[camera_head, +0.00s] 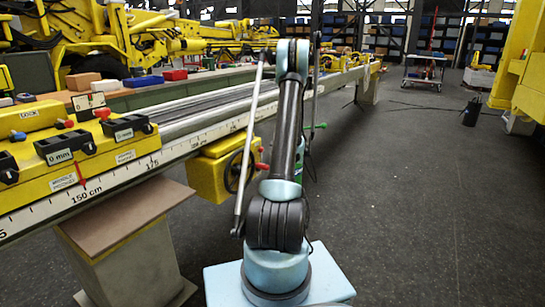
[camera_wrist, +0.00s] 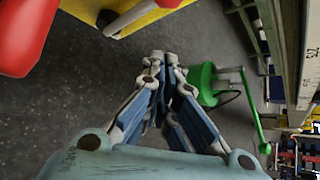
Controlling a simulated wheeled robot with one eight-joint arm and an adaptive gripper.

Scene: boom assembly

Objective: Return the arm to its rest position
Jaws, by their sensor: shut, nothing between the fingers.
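My gripper (camera_wrist: 165,60) shows in the wrist view with its fingertips together and nothing between them. It hangs over bare dark floor, next to a green part with a crank-like handle (camera_wrist: 205,85) on the right. I cannot tell whether they touch. In the head view my arm (camera_head: 287,130) rises from its pale blue base in the middle of the picture and reaches up beside the long measuring bench (camera_head: 215,132). My gripper is hidden there behind the arm.
A yellow box with a wheel (camera_head: 208,178) hangs under the bench, left of my arm. A red part (camera_wrist: 20,35) and a yellow part (camera_wrist: 125,12) are close in the wrist view. Open floor (camera_head: 430,190) lies to the right. A cart (camera_head: 424,72) stands far back.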

